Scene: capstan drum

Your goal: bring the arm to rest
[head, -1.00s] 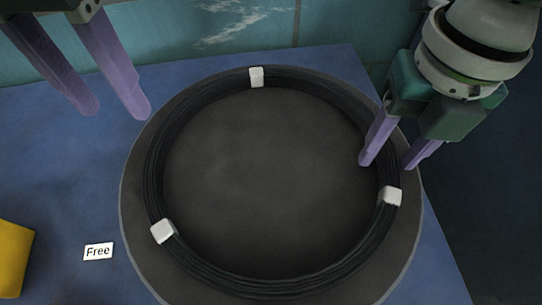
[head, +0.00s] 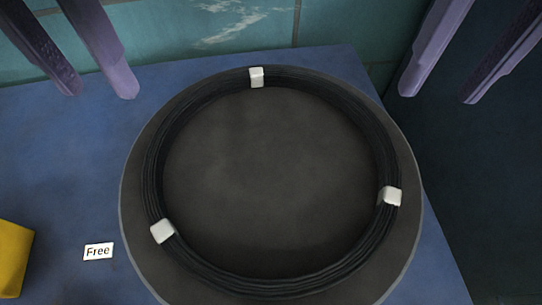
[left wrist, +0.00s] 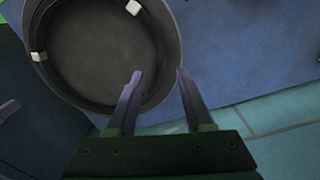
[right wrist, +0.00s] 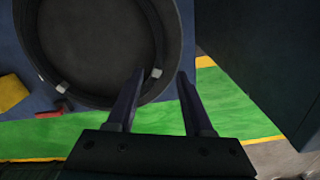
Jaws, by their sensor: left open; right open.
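My left gripper (head: 98,90) is open and empty at the upper left of the head view, above the blue table's far side. My right gripper (head: 437,92) is open and empty at the upper right, apart from the drum. The round grey drum (head: 275,160) lies flat on the table. A ring of black cable (head: 154,170) lies around it, with white clips (head: 391,196) on the ring. Both wrist views show spread fingers with nothing between them, the left fingers (left wrist: 157,75) and the right fingers (right wrist: 160,78).
A small card reading "Free" (head: 98,251) lies on the blue table (head: 60,180). A yellow block (head: 12,258) is at the left edge. A teal tiled wall (head: 340,25) stands behind. A dark box-like surface (right wrist: 255,50) shows in the right wrist view, beside a green floor (right wrist: 230,105).

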